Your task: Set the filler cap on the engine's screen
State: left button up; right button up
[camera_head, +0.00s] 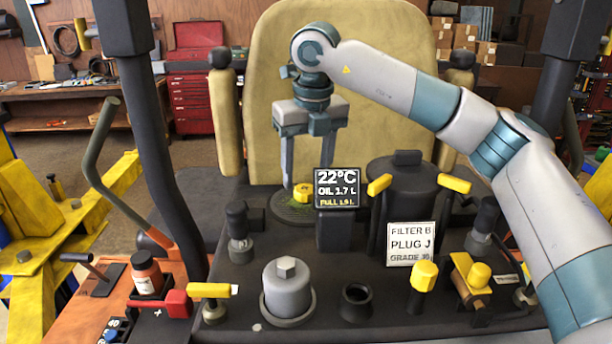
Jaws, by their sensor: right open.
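The yellow filler cap (302,193) rests on the round dark screen (291,214), which has greenish bits on it, behind the small display. My right gripper (306,178) points down over the screen with its fingers apart, one on each side just above the cap. The lower part of its right finger is hidden behind the display, so I cannot tell if it touches the cap. My left gripper is not in view. A dark open neck (356,303) stands at the front of the engine deck.
The display (336,189) reads 22°C, oil 1.7 L, full 1.9 L. A grey filter (287,289), a white sign (411,244) and several yellow-capped parts crowd the deck. An orange side panel (150,317) holds a small bottle (147,273). The tan seat (385,120) stands behind.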

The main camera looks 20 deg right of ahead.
aim_at(309, 193)
notch_tip(309, 193, up, 10)
jog(key=s, duration=0.1)
jog(key=shift+s+f+p, duration=0.2)
jog(key=shift+s+p, duration=0.05)
jog(key=shift+p, duration=0.1)
dwell(0.4)
